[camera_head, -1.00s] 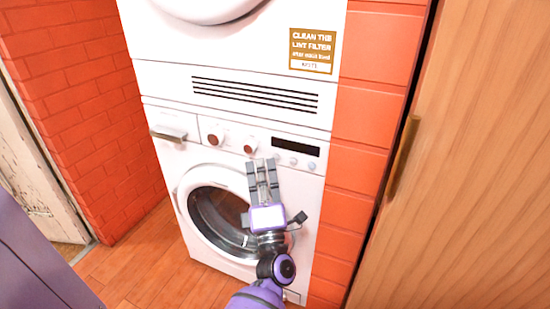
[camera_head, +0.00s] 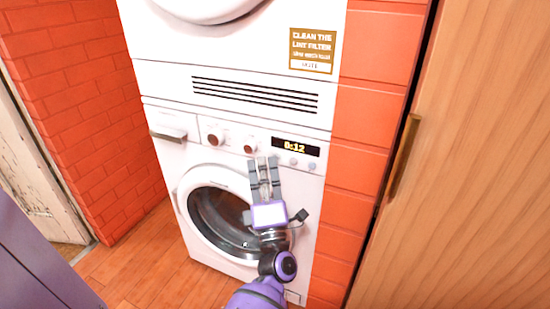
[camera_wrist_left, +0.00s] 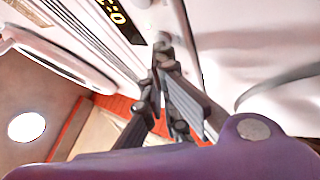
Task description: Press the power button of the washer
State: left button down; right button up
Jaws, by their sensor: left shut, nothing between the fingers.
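The white washer (camera_head: 310,192) has a round door (camera_head: 222,212), two brown-red knobs and a dark display (camera_head: 295,147) lit with yellow digits reading 0:12. Small round buttons (camera_head: 293,162) sit in a row below the display. My left gripper (camera_head: 265,160) is shut and empty. Its fingertips are at the control panel, just below and left of the display, at the left end of the button row. In the left wrist view the fingertips (camera_wrist_left: 162,55) are close to a small round button (camera_wrist_left: 162,39); I cannot tell whether they touch it. My right gripper is not in view.
A white dryer (camera_head: 165,85) with a vent and a lint filter label stands above the washer. An orange brick wall (camera_head: 362,160) and a wooden door (camera_head: 480,160) with a handle are on the right. Bare wooden floor (camera_head: 140,262) lies at the left.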

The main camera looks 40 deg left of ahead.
pick_arm(q)
jog(key=shift+s+d, duration=0.15)
jog(key=shift+s, duration=0.35)
jog(key=s+d+p, duration=0.1)
jog(key=s+p, duration=0.1)
jog(key=s, duration=0.4)
jog(key=shift+d, duration=0.2)
